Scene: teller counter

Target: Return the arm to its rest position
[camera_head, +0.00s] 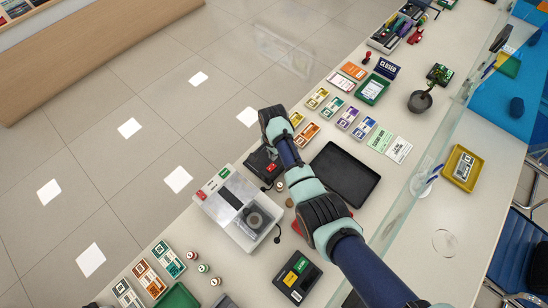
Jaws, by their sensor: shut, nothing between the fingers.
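My arm (288,152) reaches from the lower right up over the middle of the counter (318,262). Its elbow is above the counter beside a black tray (345,174). The far visible end of the arm, a dark and teal wrist section, is near the counter's floor-side edge, left of several small coloured cards. My gripper's fingers do not show in this view; they seem hidden by the wrist or arm. I cannot see what is under the wrist.
A clear-and-white box (237,208) and a black device (262,166) stand left of my arm. A card terminal (297,277) lies below. A plant pot (420,101), green tray (372,89) and glass screen (425,165) are to the right. Open floor lies left.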

